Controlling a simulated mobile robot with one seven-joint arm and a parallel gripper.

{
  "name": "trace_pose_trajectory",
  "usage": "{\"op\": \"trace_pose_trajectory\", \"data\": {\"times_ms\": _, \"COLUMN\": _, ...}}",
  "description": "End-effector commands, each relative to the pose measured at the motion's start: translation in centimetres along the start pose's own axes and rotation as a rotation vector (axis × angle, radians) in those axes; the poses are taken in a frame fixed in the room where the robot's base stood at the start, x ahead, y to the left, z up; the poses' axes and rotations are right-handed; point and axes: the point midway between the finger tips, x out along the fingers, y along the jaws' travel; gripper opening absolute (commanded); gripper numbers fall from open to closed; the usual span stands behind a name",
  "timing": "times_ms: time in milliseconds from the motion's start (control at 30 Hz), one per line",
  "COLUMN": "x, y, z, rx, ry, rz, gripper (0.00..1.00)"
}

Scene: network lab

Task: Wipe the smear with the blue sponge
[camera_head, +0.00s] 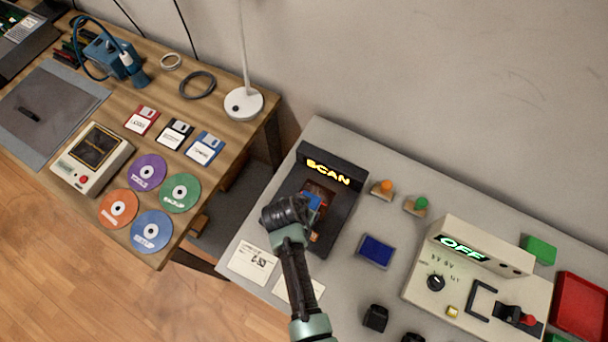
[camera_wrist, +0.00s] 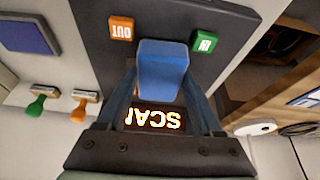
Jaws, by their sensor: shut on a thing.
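My gripper (camera_wrist: 162,95) is shut on the blue sponge (camera_wrist: 162,68), which sits between its two fingers in the wrist view. In the head view the gripper (camera_head: 311,214) is over the dark scanner (camera_head: 347,190) with the lit SCAN sign, and a bit of the blue sponge (camera_head: 313,200) shows beside it. A reddish-brown patch (camera_head: 322,187) shows on the scanner face by the sponge; I cannot tell whether it is the smear. My gripper and the sponge partly hide this face. I cannot tell whether the sponge touches it.
A dark blue pad (camera_head: 376,250) and two stamps, orange-topped (camera_head: 382,188) and green-topped (camera_head: 417,204), are right of the scanner. A beige box with an OFF sign (camera_head: 470,275) stands farther right. Paper cards (camera_head: 252,263) lie in front. A wooden desk (camera_head: 225,125) is at left.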

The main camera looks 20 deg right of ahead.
Motion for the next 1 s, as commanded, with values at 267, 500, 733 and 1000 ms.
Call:
{"op": "trace_pose_trajectory", "data": {"times_ms": 267, "x": -3.0, "y": 0.0, "z": -1.3, "rx": 0.000, "ry": 0.001, "rz": 0.000, "gripper": 0.15}}
{"op": "trace_pose_trajectory", "data": {"times_ms": 500, "x": -5.1, "y": 0.0, "z": -2.2, "rx": 0.000, "ry": 0.001, "rz": 0.000, "gripper": 0.15}}
{"op": "trace_pose_trajectory", "data": {"times_ms": 733, "x": -5.2, "y": 0.0, "z": -2.2, "rx": 0.000, "ry": 0.001, "rz": 0.000, "gripper": 0.15}}
{"op": "trace_pose_trajectory", "data": {"times_ms": 1000, "x": -5.9, "y": 0.0, "z": -2.5, "rx": 0.000, "ry": 0.002, "rz": -0.001, "gripper": 0.15}}
